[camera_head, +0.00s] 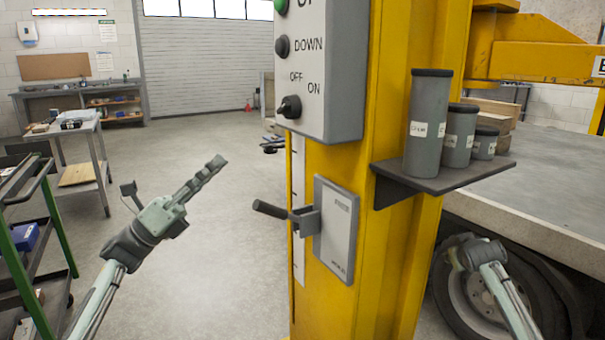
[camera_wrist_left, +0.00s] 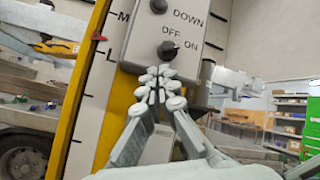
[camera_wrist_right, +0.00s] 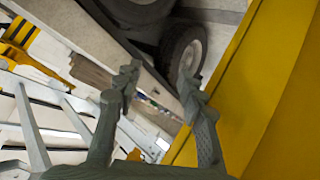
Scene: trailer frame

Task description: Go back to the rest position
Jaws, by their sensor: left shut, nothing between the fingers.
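My left gripper (camera_head: 213,164) is shut and empty in the head view, in open air left of the yellow column (camera_head: 395,260). In the left wrist view its closed fingertips (camera_wrist_left: 160,82) overlap the lower edge of the grey control box; contact cannot be told. My right arm (camera_head: 495,278) shows at the lower right of the head view, in front of the wheel, its fingers not clear. In the right wrist view the right gripper (camera_wrist_right: 158,82) has its fingers apart with nothing between them, beside a yellow surface (camera_wrist_right: 285,90).
The grey control box (camera_head: 335,70) has a rotary knob (camera_head: 290,107) marked OFF and ON. Below it a lever (camera_head: 272,210) sticks out leftward. A shelf (camera_head: 445,180) holds grey cylinders. A trailer wheel (camera_head: 480,300) is at right. Floor at centre left is clear.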

